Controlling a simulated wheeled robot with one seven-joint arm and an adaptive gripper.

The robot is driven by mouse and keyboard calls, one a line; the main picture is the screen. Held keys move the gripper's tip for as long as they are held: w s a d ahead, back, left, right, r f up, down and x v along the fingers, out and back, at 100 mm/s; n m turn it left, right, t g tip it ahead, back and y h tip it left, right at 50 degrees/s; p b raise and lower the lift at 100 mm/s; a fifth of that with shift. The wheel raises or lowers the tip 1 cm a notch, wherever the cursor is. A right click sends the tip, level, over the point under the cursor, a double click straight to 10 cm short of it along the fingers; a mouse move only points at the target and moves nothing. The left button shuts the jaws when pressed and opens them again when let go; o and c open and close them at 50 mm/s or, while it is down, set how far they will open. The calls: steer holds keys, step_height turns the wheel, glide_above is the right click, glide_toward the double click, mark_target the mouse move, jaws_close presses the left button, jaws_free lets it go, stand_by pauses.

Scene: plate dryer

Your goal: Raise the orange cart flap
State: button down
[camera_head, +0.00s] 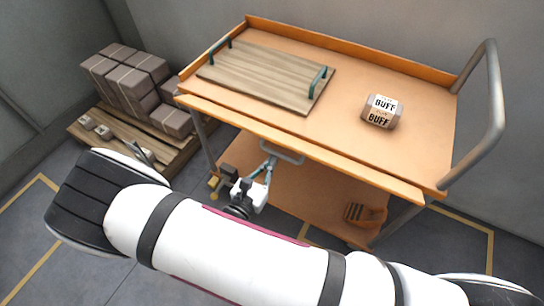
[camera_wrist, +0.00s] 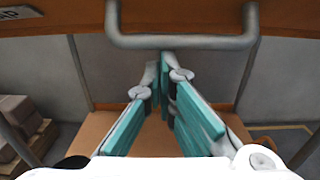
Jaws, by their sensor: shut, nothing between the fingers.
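The orange cart (camera_head: 420,120) stands in front of me. Its orange flap (camera_head: 340,163) shows as a long narrow strip along the near side of the top. A grey bar handle (camera_head: 283,153) sits below that strip; it also spans the top of the wrist view (camera_wrist: 180,42). My gripper (camera_head: 269,163) is just under the handle. In the wrist view, the teal fingers (camera_wrist: 165,62) are together at their tips with nothing between them. The tips look close below the bar; I cannot tell whether they touch it.
A wooden board (camera_head: 262,75) with green handles and a small BUFF package (camera_head: 381,111) lie on the cart top. Brown boxes (camera_head: 128,78) stand on a pallet at the left. Walls are close behind.

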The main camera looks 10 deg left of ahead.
mark_target(273, 153)
steer(key=r+g+p, duration=0.2)
steer(key=s+r+g+y+p, duration=0.1)
steer(key=r+g+p, duration=0.1)
steer(key=p, duration=0.1)
steer(key=shift+a+r+g+y, duration=0.1)
steer(key=shift+a+g+y, duration=0.05)
steer(key=shift+g+y, duration=0.15)
steer(key=shift+w+d+r+g+y+p, duration=0.1)
steer(key=shift+w+r+g+y+p, duration=0.15)
steer(key=shift+r+g, duration=0.45)
steer(key=shift+w+d+r+g+y+p, duration=0.15)
steer(key=shift+r+g+y+p, duration=0.15)
steer(key=shift+r+g, duration=0.45)
steer(key=shift+w+a+r+g+y+p, duration=0.1)
steer(key=shift+w+r+g+y+p, duration=0.15)
steer(key=shift+r+g, duration=0.45)
steer(key=shift+f, duration=0.1)
